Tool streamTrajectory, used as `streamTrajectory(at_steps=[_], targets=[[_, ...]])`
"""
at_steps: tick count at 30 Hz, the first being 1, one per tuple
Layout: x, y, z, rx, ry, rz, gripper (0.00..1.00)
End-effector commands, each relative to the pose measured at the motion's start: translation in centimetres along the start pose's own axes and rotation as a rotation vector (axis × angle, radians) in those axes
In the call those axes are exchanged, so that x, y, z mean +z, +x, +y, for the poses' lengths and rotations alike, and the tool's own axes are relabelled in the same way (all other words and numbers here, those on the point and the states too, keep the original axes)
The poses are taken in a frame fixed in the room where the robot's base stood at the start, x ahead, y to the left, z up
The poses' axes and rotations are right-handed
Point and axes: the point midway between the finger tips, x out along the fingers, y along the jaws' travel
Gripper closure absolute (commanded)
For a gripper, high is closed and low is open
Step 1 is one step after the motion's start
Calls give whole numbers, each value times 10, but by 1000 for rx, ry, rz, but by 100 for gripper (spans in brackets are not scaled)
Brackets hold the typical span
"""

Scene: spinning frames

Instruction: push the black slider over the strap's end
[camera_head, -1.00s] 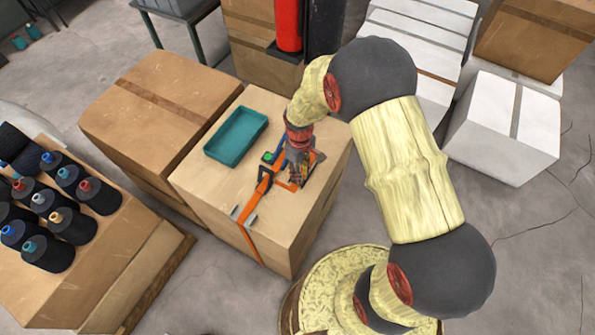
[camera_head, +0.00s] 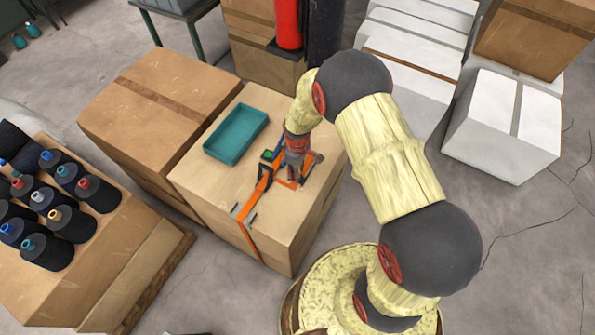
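An orange strap (camera_head: 251,203) lies across the top of a cardboard box and hangs down its front side. A small dark device with a green patch (camera_head: 267,155) sits at the strap's upper end. Dark pieces (camera_head: 263,175) lie on the strap below it; I cannot tell which is the black slider. My gripper (camera_head: 294,178) points down over the box top, just right of the strap and device. Its fingers are small and blurred, so I cannot tell whether they are open, shut or holding something. The gripper hides part of the orange and dark pieces around it.
A teal tray (camera_head: 212,153) stands on the box top, left of my gripper. Two small grey pieces (camera_head: 252,219) lie beside the strap near the front edge. Another cardboard box (camera_head: 150,105) adjoins on the left. The front right of the box top is clear.

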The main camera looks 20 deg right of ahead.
Motion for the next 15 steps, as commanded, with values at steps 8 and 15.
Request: streamTrajectory(at_steps=[8,15], targets=[[0,0,0,0,0,0,76],[0,0,0,0,0,0,90]])
